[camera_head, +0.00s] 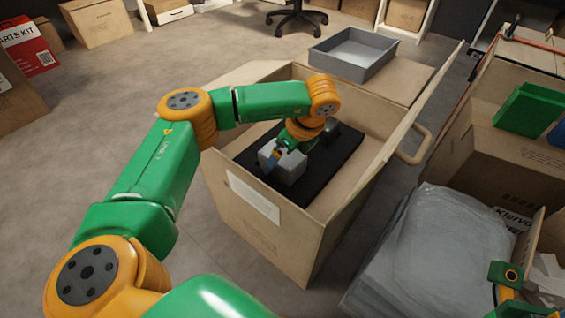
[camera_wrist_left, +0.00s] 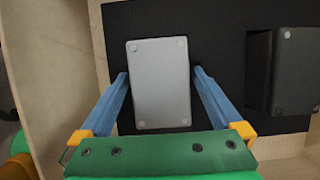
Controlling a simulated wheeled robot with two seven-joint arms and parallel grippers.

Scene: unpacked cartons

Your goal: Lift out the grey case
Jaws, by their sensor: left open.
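A light grey case (camera_head: 289,163) sits on a black foam insert (camera_head: 247,156) inside the open carton (camera_head: 234,209). In the left wrist view the light grey case (camera_wrist_left: 160,84) has small round feet at its corners. My left gripper (camera_head: 270,161) is open above the carton floor. Its blue fingers (camera_wrist_left: 160,82) stand on both sides of the light grey case, with a narrow gap on each side. A second, darker grey case (camera_wrist_left: 296,72) stands in the foam to the right, and it also shows in the head view (camera_head: 331,127).
The carton's walls and raised flaps surround my left gripper, with a handle loop (camera_head: 414,146) on the right. An empty grey tray (camera_head: 352,53) stands behind it. Clear plastic bags (camera_head: 425,255) and another carton (camera_head: 494,159) crowd the right.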

